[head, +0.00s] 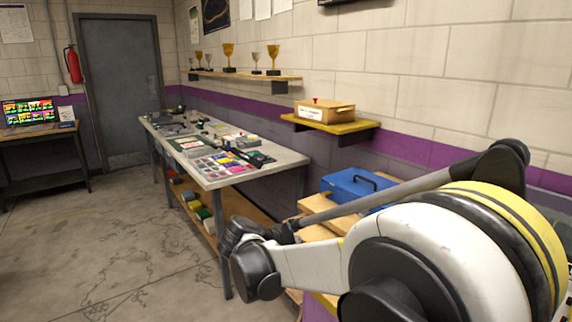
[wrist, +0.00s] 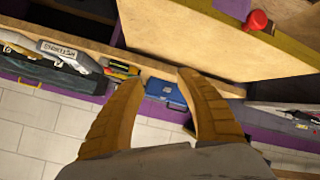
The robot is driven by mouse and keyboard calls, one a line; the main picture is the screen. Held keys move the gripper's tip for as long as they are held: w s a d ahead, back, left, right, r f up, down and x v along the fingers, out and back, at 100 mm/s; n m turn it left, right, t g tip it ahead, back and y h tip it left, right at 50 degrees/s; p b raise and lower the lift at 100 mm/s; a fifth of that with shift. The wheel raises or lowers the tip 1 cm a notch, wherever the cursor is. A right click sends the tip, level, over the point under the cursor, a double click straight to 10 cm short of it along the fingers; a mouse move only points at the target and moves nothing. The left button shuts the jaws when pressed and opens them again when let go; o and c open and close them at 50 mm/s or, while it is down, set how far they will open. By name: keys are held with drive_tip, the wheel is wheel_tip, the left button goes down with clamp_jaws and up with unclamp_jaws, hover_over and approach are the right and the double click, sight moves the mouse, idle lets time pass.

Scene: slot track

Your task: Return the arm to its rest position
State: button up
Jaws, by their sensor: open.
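My arm (head: 440,250) fills the lower right of the head view, with its white and yellow links and dark joints. My gripper (wrist: 158,80) shows in the wrist view as two tan ribbed fingers, spread apart with nothing held between them. I cannot make out its fingers in the head view. Beyond the fingers, a blue case (wrist: 166,91) shows in the gap, farther off and apart from them.
A wooden box (head: 325,111) sits on a yellow wall shelf (head: 345,127); its red knob (wrist: 258,21) shows in the wrist view. A blue toolbox (head: 358,186) stands beside my arm. A long workbench (head: 205,182) holds many items. Floor (head: 110,245) at left is clear.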

drive_tip(key=s+d+r+n+g+y, duration=0.1)
drive_tip(key=s+d+n+y, duration=0.15)
drive_tip(key=s+d, duration=0.55)
drive_tip(key=s+d+r+n+y, duration=0.15)
drive_tip(key=s+d+y, duration=0.25)
drive_tip(key=s, duration=0.7)
drive_tip(key=s+f+n+t+y, duration=0.1)
drive_tip(key=s+f+y, duration=0.1)
drive_tip(key=s, duration=0.7)
drive_tip(key=shift+s+a+y, duration=0.2)
drive_tip(key=shift+a+y, duration=0.15)
drive_tip(key=shift+f, duration=0.15)
